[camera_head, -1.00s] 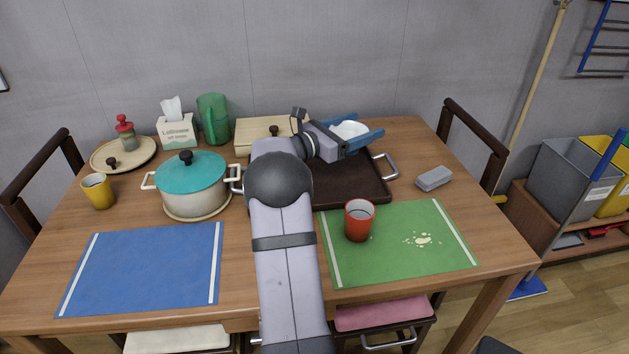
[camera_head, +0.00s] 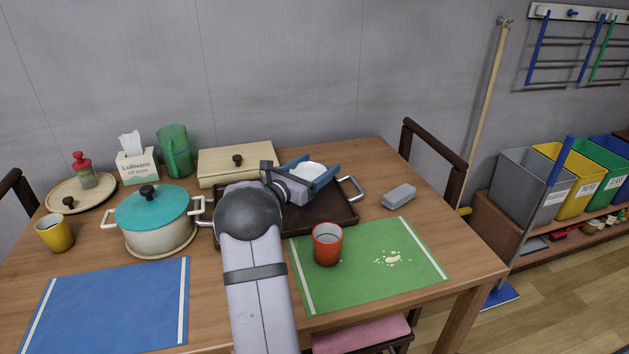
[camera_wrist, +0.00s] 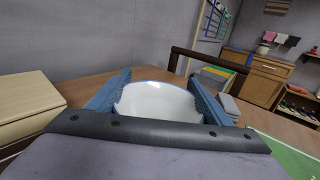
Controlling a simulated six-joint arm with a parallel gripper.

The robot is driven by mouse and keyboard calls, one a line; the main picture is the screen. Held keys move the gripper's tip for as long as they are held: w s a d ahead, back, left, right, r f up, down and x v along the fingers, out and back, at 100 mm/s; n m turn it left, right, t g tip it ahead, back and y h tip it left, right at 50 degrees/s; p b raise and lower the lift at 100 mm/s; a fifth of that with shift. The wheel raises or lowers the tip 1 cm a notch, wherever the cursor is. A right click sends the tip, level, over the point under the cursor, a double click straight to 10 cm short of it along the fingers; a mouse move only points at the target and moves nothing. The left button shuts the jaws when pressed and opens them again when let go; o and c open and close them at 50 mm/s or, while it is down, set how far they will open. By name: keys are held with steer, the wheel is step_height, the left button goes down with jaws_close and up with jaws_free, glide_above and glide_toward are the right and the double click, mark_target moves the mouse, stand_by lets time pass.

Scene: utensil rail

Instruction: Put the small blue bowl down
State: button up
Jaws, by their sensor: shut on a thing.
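The small bowl (camera_head: 308,172) is white inside with a thin blue rim, seen in the wrist view (camera_wrist: 158,103). My gripper (camera_head: 318,168) is shut on it, with one blue finger on either side. The bowl looks about level, over the far part of the dark brown tray (camera_head: 325,209). Its underside is hidden by my gripper, so I cannot tell whether it touches the tray.
A wooden box (camera_head: 222,165) stands left of my gripper. A teal-lidded pot (camera_head: 158,222) is left of my arm. A red cup (camera_head: 327,247) stands on the green mat (camera_head: 375,285), which has a pale spill. A grey block (camera_head: 398,196) lies right of the tray.

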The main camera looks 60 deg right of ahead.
mark_target(316, 176)
steer(key=shift+f, duration=1.85)
steer(key=shift+f+b, duration=0.15)
steer(key=shift+b, duration=0.2)
steer(key=o, duration=1.3)
steer(key=shift+f, duration=0.1)
steer(key=shift+o, duration=0.2)
steer(key=shift+r+p, duration=0.3)
steer(key=shift+r, duration=0.05)
steer(key=shift+w+a+f, duration=0.1)
steer(key=shift+w+a, duration=0.05)
steer(key=shift+a, duration=1.1)
steer(key=shift+w+a, duration=0.15)
steer(key=shift+a, duration=1.1)
steer(key=shift+w+a+f, duration=0.1)
steer(key=shift+w+a, duration=0.05)
steer(key=shift+a, duration=1.1)
steer(key=shift+r, duration=0.1)
